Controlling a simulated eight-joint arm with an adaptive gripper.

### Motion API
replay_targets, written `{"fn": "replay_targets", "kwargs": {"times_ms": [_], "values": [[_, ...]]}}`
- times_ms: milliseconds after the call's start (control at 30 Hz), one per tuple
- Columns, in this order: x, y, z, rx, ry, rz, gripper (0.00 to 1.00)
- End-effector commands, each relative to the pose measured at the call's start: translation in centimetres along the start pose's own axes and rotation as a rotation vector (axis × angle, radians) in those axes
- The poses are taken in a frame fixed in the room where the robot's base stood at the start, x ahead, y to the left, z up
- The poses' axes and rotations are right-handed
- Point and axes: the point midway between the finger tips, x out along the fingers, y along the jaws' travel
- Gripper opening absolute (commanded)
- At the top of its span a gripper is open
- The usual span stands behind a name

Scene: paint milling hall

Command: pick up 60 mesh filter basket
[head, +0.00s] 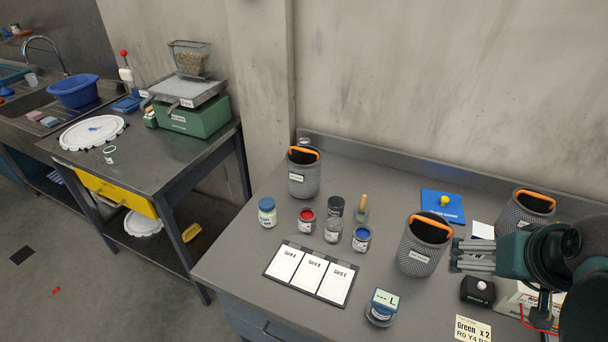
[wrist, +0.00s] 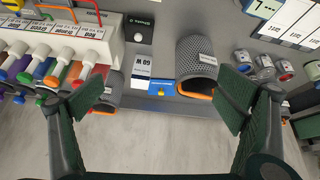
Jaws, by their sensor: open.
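Three dark grey mesh baskets with orange handles show in the head view: one at the back left (head: 303,180), one in the middle (head: 418,258) and one at the right (head: 518,212), partly behind my arm. Each has a small white label, too small to read, so I cannot tell which is 60 mesh. My gripper (head: 456,256) is just right of the middle basket. In the wrist view my open gripper (wrist: 160,98) has nothing between its fingers. The middle basket (wrist: 196,58) lies beyond the right finger; another basket (wrist: 112,92) is partly behind the left finger.
Small paint jars (head: 332,230), a three-card board (head: 310,273) and a labelled jar (head: 382,306) stand left.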

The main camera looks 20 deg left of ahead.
Motion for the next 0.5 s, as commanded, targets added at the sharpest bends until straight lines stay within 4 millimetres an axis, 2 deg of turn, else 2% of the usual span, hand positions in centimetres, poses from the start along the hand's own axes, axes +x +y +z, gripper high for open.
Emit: {"fn": "replay_targets", "kwargs": {"times_ms": [33, 100, 500], "values": [[-0.3, -0.4, -1.3, -0.022, -0.008, -0.007, 0.94], [-0.5, -0.9, -2.6, -0.050, -0.019, -0.014, 0.94], [-0.4, -4.3, -10.0, -0.214, -0.080, -0.061, 0.94]]}}
